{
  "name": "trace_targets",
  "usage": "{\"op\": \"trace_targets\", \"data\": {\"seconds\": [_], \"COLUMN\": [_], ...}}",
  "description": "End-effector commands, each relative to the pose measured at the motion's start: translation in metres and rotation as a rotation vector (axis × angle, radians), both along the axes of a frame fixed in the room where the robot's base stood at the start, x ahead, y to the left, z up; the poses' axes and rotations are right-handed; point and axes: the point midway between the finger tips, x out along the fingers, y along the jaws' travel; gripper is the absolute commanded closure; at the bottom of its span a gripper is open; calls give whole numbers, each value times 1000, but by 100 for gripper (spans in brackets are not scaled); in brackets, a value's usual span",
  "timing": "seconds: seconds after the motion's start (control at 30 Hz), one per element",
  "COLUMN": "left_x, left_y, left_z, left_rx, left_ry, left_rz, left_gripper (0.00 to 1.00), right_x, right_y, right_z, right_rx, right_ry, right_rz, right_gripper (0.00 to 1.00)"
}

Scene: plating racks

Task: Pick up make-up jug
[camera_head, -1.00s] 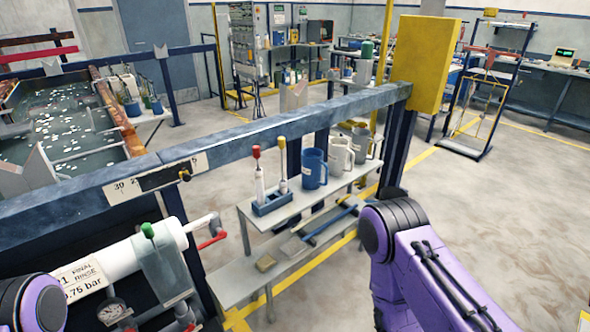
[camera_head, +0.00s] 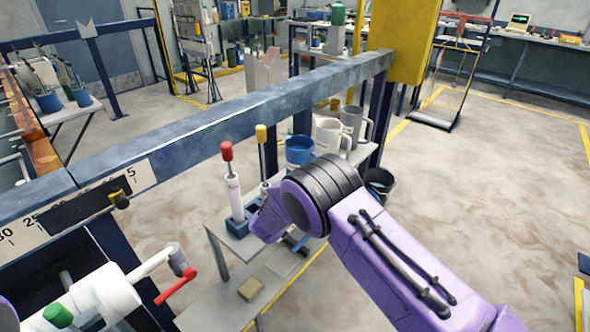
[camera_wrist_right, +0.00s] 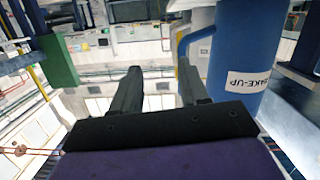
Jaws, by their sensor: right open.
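The make-up jug (camera_head: 299,150) is blue and stands on the grey shelf behind the rail, partly hidden by my right arm. In the right wrist view the jug (camera_wrist_right: 246,45) fills the right side, with its MAKE-UP label showing. Its handle (camera_wrist_right: 186,42) points left, just beyond the right-hand fingertip. My right gripper (camera_wrist_right: 157,72) is open with nothing between its fingers, to the left of the jug body. I cannot tell whether a finger touches the handle. In the head view the fingers are hidden behind my wrist. My left gripper is out of view.
A white jug (camera_head: 330,136) and a grey jug (camera_head: 352,122) stand beyond the blue one. The blue-grey rail (camera_head: 220,118) runs alongside. A dark bucket (camera_head: 380,184) is at the right.

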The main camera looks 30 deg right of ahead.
Motion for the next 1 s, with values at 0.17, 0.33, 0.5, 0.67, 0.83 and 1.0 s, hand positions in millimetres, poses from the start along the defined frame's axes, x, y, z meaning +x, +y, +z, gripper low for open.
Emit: {"op": "trace_targets", "data": {"seconds": [0.17, 0.33, 0.5, 0.67, 0.83, 1.0], "left_x": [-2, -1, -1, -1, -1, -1], "left_y": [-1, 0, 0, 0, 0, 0], "left_z": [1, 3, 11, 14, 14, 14], "left_rx": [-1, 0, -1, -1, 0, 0], "left_ry": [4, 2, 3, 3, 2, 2], "left_rz": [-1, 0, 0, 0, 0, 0], "left_gripper": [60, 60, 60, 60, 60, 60], "right_x": [39, 47, 56, 68, 71, 71], "right_y": [-5, -35, -60, -83, -87, -87], "right_z": [33, 26, 28, 24, 22, 22], "right_rx": [28, 25, 23, 24, 24, 24], "right_ry": [-110, -101, -99, -96, -96, -96], "right_rz": [-13, -19, -21, -20, -15, -16], "right_gripper": [56, 56, 56, 56, 56, 75]}}
